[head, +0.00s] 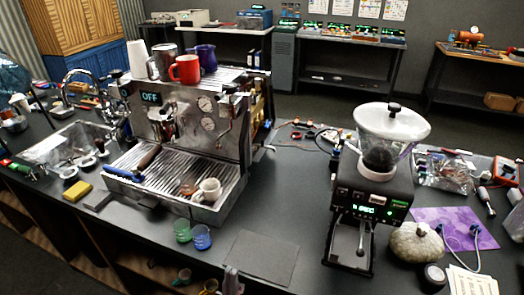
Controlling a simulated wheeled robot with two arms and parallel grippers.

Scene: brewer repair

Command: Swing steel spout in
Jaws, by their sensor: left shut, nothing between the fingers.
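A curved steel spout (80,73) arches beside the left side of the espresso machine (190,110), near the sink (70,143). A thin steel wand (224,138) hangs at the machine's right front. I cannot tell for certain which of these the task means. My left gripper (232,272) shows only as a small grey tip at the bottom edge, in front of the counter. It is shut and empty, well apart from the spout and the machine. My right gripper is out of view.
A grinder (370,190) stands to the right. A dark mat (256,257) leaves flat free room between them. A yellow sponge (77,191) lies at left.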

